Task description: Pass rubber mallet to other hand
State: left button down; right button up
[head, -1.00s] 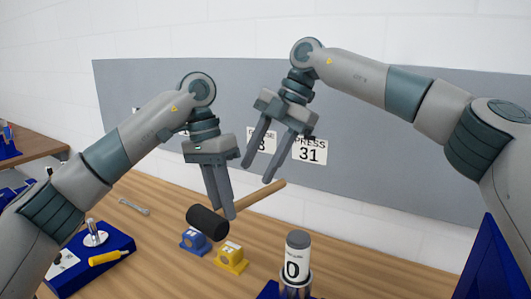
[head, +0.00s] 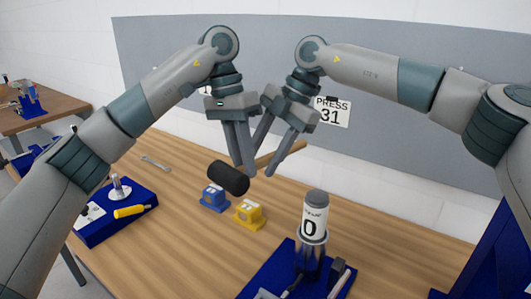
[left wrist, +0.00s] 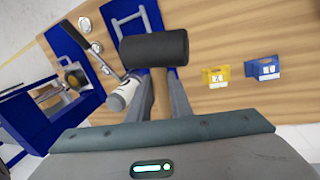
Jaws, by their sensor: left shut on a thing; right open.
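The rubber mallet has a black cylindrical head (head: 228,177) and a wooden handle (head: 293,148). My left gripper (head: 244,170) is shut on the handle just beside the head and holds the mallet above the table. The handle runs right and away. In the left wrist view the mallet head (left wrist: 153,48) lies across the fingertips, with the handle (left wrist: 160,97) between the fingers. My right gripper (head: 262,162) is open, close to the right of the left one. Its fingers overlap the handle in the head view; whether they touch it is unclear.
Below are a blue block (head: 214,198), a yellow block (head: 249,214) and a labelled canister (head: 314,215) on a blue stand. A blue tray (head: 125,222) with a yellow-handled tool and a wrench (head: 155,163) lie left. A grey panel (head: 400,150) stands behind.

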grip_shut()
pick_arm(q)
jog(key=c, duration=1.5)
grip_release()
jog(key=shift+c, duration=0.2)
pick_arm(e)
jog(key=shift+r, duration=0.1)
pick_arm(q)
jog(key=shift+r, duration=0.1)
jog(key=v, duration=1.1)
jog(key=shift+a+r, duration=0.15)
jog(key=shift+r, duration=0.25)
jog(key=shift+w, duration=0.1)
